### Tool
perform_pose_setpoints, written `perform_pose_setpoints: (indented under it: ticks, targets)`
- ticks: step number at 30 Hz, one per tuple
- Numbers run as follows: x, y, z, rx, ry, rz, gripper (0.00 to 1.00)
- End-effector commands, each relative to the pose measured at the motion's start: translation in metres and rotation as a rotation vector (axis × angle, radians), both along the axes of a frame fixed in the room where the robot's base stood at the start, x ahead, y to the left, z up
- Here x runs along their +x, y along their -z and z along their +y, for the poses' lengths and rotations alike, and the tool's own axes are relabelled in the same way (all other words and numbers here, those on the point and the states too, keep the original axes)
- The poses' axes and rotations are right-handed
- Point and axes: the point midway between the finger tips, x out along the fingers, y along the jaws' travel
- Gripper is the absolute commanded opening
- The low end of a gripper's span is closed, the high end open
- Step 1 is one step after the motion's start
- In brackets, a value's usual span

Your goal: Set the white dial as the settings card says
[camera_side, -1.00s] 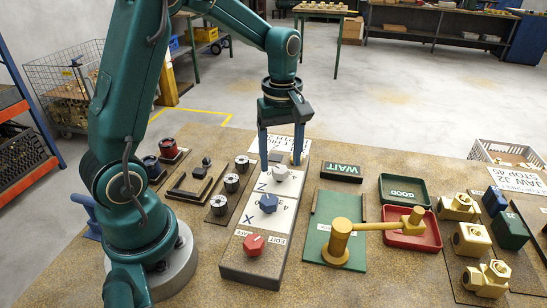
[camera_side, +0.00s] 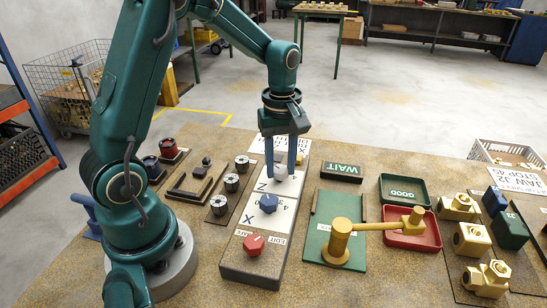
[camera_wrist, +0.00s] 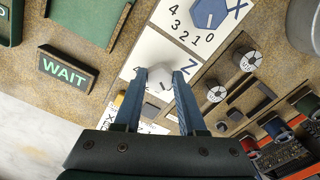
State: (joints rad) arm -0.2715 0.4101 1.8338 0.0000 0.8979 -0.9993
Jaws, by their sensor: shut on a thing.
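In the wrist view the white dial (camera_wrist: 158,82) shows between the fingertips (camera_wrist: 159,78). The fingers and wrist hide most of the scale around it. White cards with print lie behind the panel (camera_side: 262,143) and at the far right (camera_side: 516,180); I cannot tell for sure which is the settings card.
The WAIT sign (camera_side: 341,171), a green mat with a brass handle (camera_side: 342,236), and GOOD (camera_side: 403,190) and red trays stand right.

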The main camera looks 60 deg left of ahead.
Motion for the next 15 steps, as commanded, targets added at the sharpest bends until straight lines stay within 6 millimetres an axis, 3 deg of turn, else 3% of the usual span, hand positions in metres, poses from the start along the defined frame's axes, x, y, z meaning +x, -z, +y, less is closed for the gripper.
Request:
perform_pose_setpoints:
  ticks: [15]
  targets:
    - [-0.0012, -0.0009, 0.0006, 0.000, 0.324, 0.000, 0.00]
